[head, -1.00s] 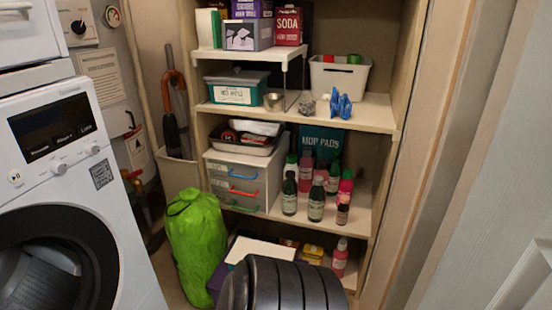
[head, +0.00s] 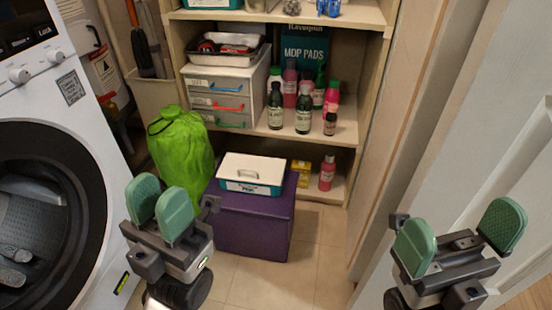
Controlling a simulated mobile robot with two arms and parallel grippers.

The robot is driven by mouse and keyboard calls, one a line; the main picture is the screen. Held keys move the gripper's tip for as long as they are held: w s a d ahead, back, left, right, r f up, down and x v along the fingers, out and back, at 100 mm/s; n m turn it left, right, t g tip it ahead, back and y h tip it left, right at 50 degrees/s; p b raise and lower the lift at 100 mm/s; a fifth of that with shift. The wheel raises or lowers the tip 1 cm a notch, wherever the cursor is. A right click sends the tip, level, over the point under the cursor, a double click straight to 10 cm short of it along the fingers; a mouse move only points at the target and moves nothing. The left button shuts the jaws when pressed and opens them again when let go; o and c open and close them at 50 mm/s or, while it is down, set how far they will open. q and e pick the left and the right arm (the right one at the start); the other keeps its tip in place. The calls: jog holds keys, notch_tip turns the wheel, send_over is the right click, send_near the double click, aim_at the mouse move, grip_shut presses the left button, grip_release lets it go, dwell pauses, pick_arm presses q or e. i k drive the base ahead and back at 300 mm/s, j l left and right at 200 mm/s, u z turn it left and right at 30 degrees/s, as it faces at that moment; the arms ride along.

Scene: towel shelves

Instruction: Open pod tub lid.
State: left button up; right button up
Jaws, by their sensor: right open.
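A tub with a white lid and a handle on top (head: 252,170) sits on a purple box (head: 255,222) on the floor. Its lid looks closed. It has a teal body and a label too small to read. My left gripper (head: 159,207) is in front and to the left of the tub, apart from it. Its green pads are a little apart with nothing between them. My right gripper (head: 458,237) is far to the right of the tub, open wide and empty. The bottom of another teal tub (head: 212,4) shows on the upper shelf, mostly cut off.
A green drawstring bag (head: 182,145) stands left of the purple box. A washing machine (head: 55,130) is at the left. Shelves behind hold bottles (head: 303,112) and a small drawer unit (head: 220,98). A white door (head: 490,140) is at the right. Tiled floor is clear right of the box.

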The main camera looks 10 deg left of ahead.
aim_at(252, 164)
jog(key=u, duration=0.4)
jog(key=i+j+z, duration=0.25)
jog(key=i, duration=0.2)
jog(key=i+j+z, duration=0.3)
jog(key=i+j, duration=0.1)
